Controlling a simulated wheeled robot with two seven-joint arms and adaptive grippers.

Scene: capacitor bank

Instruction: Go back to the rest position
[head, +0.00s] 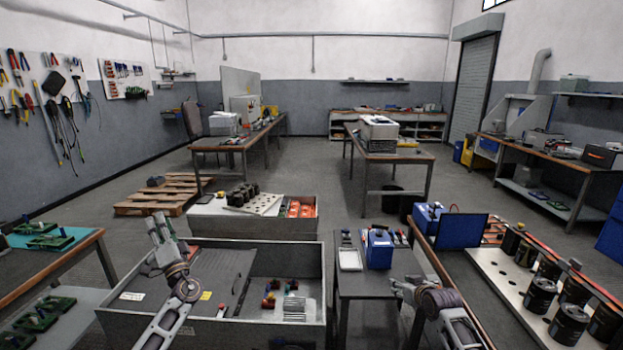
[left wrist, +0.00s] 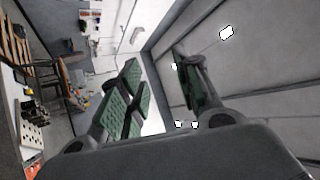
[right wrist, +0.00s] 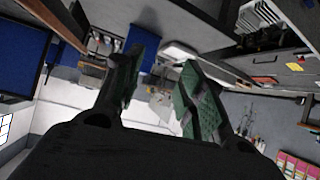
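My left gripper (head: 160,228) is raised over the left part of the large grey bin (head: 110,318), its fingers pointing up and away. In the left wrist view its two green-padded fingers (left wrist: 160,85) stand apart with nothing between them. My right gripper (head: 398,287) is low in the head view, by the right edge of the small dark table (head: 378,282). In the right wrist view its green-padded fingers (right wrist: 160,85) are also apart and empty. Both forearms reach in from the bottom edge of the head view.
The bin holds small coloured parts (head: 270,298). A blue box (head: 379,249) and white tray (head: 350,260) stand on the small table. Black capacitors (head: 539,296) stand on the right bench. A green-topped bench (head: 70,252) is at left. Open floor lies beyond.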

